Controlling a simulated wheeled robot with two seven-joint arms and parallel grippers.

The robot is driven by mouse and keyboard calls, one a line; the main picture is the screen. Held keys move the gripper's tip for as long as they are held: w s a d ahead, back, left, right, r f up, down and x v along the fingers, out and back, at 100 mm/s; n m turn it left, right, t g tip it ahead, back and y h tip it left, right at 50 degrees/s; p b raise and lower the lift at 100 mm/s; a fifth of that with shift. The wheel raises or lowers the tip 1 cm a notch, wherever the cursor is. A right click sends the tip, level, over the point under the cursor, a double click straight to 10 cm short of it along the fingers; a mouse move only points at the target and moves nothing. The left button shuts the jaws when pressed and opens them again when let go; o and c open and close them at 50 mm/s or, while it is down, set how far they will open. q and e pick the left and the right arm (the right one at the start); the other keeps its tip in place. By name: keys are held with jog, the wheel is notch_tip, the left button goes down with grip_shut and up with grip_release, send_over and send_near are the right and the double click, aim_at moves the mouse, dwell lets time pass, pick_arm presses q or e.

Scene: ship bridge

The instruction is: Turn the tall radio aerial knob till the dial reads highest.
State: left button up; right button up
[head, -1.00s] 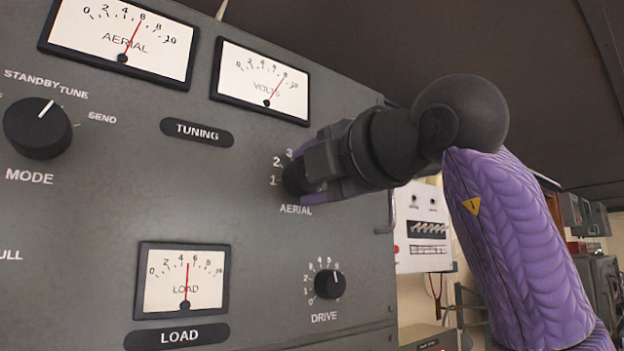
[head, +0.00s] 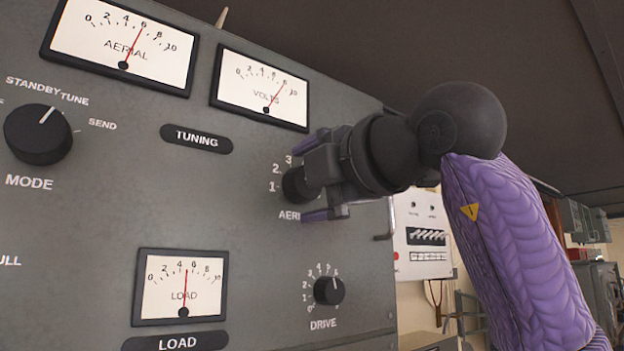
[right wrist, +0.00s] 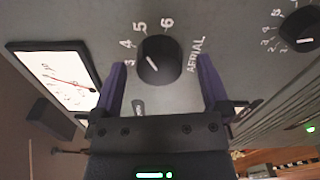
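The aerial knob (head: 296,185) is a black round knob on the grey radio panel, with numbers around it and AERIAL beneath. It shows whole in the right wrist view (right wrist: 159,60), with a short white mark; the exact number it points to is unclear. My right gripper (head: 306,179) is open, its purple fingers apart on either side of the knob; they also flank it in the right wrist view (right wrist: 162,72). The aerial dial (head: 124,45) at the upper left has its red needle near 6. My left gripper is not in view.
The volts dial (head: 260,88) is above the knob, the drive knob (head: 328,290) below right and the load dial (head: 182,287) below left. The mode knob (head: 38,134) is at far left. A handle (head: 388,222) stands out at the panel's right edge.

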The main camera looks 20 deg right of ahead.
jog(key=b+v, duration=0.2)
jog(key=v, duration=0.8)
jog(key=shift+b, duration=0.4)
